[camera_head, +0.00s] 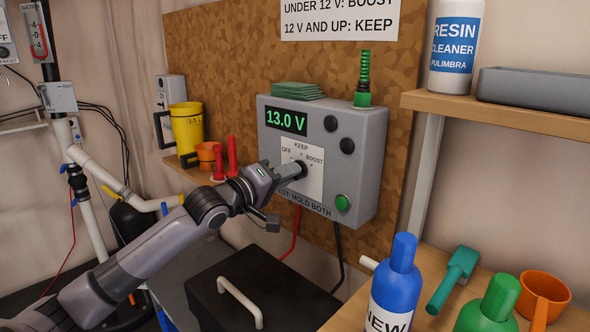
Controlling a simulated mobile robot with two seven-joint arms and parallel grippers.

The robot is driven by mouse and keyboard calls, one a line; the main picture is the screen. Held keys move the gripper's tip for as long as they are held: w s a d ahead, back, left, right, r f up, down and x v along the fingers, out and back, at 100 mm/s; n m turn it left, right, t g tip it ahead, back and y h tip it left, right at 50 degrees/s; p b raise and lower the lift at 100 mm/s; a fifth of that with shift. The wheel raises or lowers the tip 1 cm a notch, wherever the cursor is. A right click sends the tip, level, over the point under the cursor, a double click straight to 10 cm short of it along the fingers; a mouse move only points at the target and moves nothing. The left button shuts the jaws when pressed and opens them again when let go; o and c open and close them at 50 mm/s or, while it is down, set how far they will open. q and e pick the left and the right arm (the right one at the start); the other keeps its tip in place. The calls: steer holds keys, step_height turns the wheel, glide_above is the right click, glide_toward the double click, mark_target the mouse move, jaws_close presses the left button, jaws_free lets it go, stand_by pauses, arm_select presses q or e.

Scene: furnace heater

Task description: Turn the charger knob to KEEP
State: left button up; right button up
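The charger (367,170) is a grey box on the cork board, with a green display reading 13.0 V. Its white dial plate (314,181) is marked OFF, KEEP at the top and BOOST to the right. The dark charger knob (302,168) sits on this plate, mostly hidden by my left gripper. My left gripper (290,171) reaches in from the lower left, its fingertips at the knob. I cannot tell whether the fingers are closed on it, or where the knob points. My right gripper is not in view.
A sign (340,22) above reads under 12 V BOOST, 12 V and up KEEP. A green button (343,202) is at the charger's lower right. A black lidded box (262,287) stands below. Blue (396,280) and green (490,305) bottles stand on the right bench.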

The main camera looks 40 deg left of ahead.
arm_select(q)
steer(key=shift+r+m+p, duration=0.1)
steer(key=shift+m+p, duration=0.35)
steer(key=shift+m, duration=0.35)
jaws_close()
steer(key=m, duration=0.3)
steer(key=shift+p, duration=0.4)
steer(key=m+p, duration=0.1)
steer(key=m, duration=0.3)
steer(key=shift+m+p, duration=0.3)
